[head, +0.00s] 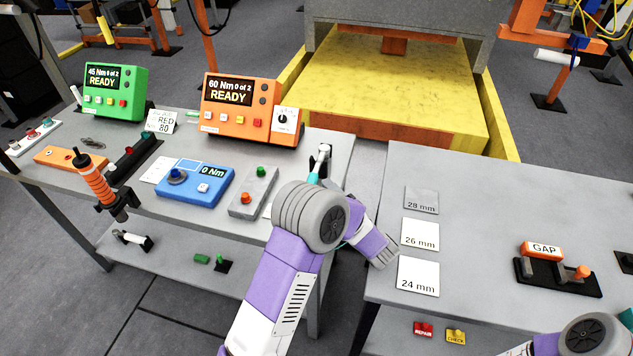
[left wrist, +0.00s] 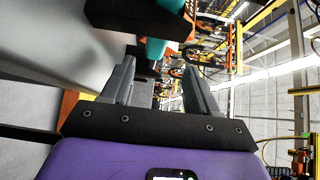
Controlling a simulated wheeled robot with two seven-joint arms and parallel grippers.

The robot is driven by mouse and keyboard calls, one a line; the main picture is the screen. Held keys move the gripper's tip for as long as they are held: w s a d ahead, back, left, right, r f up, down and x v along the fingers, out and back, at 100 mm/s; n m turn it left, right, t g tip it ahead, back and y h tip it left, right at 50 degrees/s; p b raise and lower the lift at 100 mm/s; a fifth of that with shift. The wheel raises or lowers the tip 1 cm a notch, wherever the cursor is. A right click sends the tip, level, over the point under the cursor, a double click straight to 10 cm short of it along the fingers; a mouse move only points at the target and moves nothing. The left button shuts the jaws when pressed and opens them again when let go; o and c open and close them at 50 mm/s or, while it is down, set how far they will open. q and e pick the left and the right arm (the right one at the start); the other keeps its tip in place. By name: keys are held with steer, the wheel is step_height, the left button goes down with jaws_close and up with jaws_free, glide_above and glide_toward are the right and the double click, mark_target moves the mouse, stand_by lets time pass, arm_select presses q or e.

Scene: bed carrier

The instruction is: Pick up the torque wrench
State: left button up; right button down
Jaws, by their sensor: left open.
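A tool with a teal handle and silver head, apparently the torque wrench (head: 316,172), is at the right end of the left bench beside a small black holder (head: 323,153). My left arm covers its lower part in the head view. In the left wrist view, teal parts of it (left wrist: 155,48) show with a black block near the top edge, beyond and beside the fingertips. My left gripper (left wrist: 158,78) is open, with nothing held between its fingers. My right gripper is out of view.
The left bench (head: 205,225) holds an orange controller (head: 240,110), a green controller (head: 115,92), a blue 0 Nm tester (head: 195,183), a grey button box (head: 253,192) and an orange-handled tool (head: 96,180). The right bench (head: 490,215) holds size cards and a GAP fixture (head: 555,270).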

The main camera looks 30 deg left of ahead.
mark_target(315, 180)
arm_select(q)
steer(key=shift+a+f, duration=0.1)
steer(key=shift+f, duration=0.35)
steer(key=shift+w+a+b, duration=0.25)
steer(key=shift+b, duration=0.05)
steer(key=b+x, duration=0.1)
steer(key=x, duration=0.6)
steer(key=shift+r+b, duration=0.1)
steer(key=shift+b, duration=0.25)
steer(key=shift+d, duration=0.1)
steer(key=shift+c, duration=0.4)
jaws_close()
steer(key=shift+r, duration=0.1)
